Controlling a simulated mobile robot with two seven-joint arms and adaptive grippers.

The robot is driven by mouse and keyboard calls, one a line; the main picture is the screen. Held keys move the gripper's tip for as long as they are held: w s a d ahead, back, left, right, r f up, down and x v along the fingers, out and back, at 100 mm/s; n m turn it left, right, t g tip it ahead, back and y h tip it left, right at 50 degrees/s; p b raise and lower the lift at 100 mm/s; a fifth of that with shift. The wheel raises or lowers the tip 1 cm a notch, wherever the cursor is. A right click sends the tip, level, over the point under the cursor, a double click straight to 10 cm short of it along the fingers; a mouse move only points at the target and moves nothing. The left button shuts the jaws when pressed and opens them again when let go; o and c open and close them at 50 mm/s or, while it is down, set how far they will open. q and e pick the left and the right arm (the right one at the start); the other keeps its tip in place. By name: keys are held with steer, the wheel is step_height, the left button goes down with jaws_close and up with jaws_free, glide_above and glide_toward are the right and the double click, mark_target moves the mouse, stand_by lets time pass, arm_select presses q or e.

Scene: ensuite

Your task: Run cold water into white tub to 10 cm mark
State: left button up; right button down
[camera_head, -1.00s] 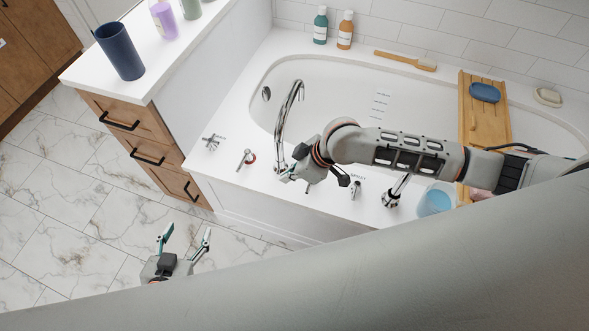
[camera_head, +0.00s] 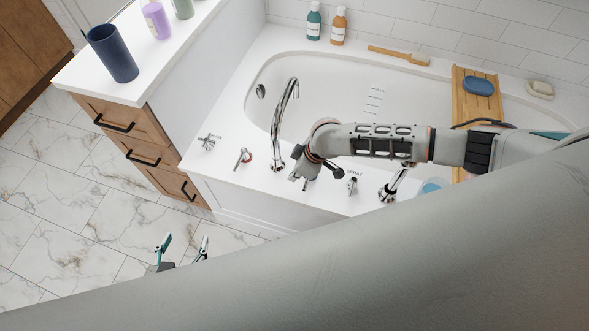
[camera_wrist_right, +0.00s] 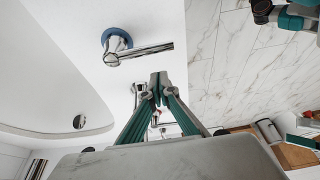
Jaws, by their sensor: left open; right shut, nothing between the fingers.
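The white tub (camera_head: 335,82) shows depth marks (camera_head: 375,98) on its far inner wall; I see no water in it or running from the chrome spout (camera_head: 281,125). A lever with a red ring (camera_head: 243,157) is left of the spout. A chrome lever with a blue ring (camera_wrist_right: 118,42) shows in the right wrist view, at the upper left of my right gripper (camera_wrist_right: 158,80). That gripper is shut, empty and apart from this lever. In the head view it is right of the spout base, its fingertips unclear. My left gripper (camera_head: 184,246) is open above the floor.
A cross handle (camera_head: 208,142), a spray knob (camera_head: 352,184) and a hand shower (camera_head: 392,187) stand on the deck. A wooden tray (camera_head: 466,100) with a blue object (camera_head: 478,86) spans the tub. A counter (camera_head: 120,85) with a dark cup (camera_head: 113,53) is at left.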

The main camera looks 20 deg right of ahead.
arm_select(q)
steer(key=shift+r, duration=0.3)
arm_select(e)
steer(key=shift+s+d+f, duration=0.1)
steer(key=shift+s+d, duration=0.3)
steer(key=shift+d, duration=0.2)
steer(key=shift+s+d+f, duration=0.1)
steer(key=shift+s+d, duration=0.25)
steer(key=shift+d, duration=0.2)
arm_select(q)
steer(key=shift+d, duration=0.1)
